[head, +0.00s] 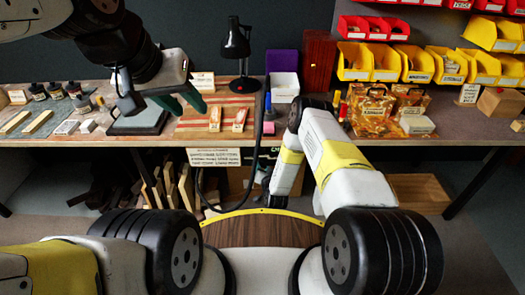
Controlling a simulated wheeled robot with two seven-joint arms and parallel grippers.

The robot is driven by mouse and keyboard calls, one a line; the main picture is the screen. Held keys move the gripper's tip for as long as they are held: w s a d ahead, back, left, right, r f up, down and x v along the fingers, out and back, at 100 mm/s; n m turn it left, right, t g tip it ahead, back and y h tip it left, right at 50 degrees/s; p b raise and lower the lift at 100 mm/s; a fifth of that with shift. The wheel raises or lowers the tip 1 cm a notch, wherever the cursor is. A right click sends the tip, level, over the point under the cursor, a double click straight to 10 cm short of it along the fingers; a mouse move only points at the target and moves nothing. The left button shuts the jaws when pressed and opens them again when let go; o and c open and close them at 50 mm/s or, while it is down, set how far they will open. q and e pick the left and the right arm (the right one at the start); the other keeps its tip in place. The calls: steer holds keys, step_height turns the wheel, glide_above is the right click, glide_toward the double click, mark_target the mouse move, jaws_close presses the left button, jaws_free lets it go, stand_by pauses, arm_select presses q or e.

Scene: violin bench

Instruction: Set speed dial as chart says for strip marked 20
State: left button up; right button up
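I cannot make out a speed dial.
A black lamp (236,45), a purple and white box (283,86) and a dark red case (318,60) stand at the back. Yellow bins (388,62) and red bins (385,28) hang at the right. Patterned bags (372,108) stand on the right bench. Wood pieces stand underneath.

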jaws_close()
steer(key=shift+d+m, duration=0.1)
steer(key=shift+m, duration=0.2)
steer(key=shift+d+f+m+y, duration=0.1)
steer(key=shift+m+y, duration=0.3)
steer(key=shift+m, duration=0.1)
steer(key=m+t+y, duration=0.1)
steer(key=m, duration=0.2)
steer(key=shift+f+y, duration=0.1)
steer(key=shift+y, duration=0.2)
steer(key=m+t+y, duration=0.1)
steer(key=m, duration=0.3)
steer(key=shift+f+t, duration=0.1)
steer(key=shift+t, duration=0.3)
steer(key=shift+m+y, duration=0.3)
steer(key=shift+m, duration=0.2)
steer(key=o, duration=1.2)
jaws_free()
steer(key=shift+o, duration=0.2)
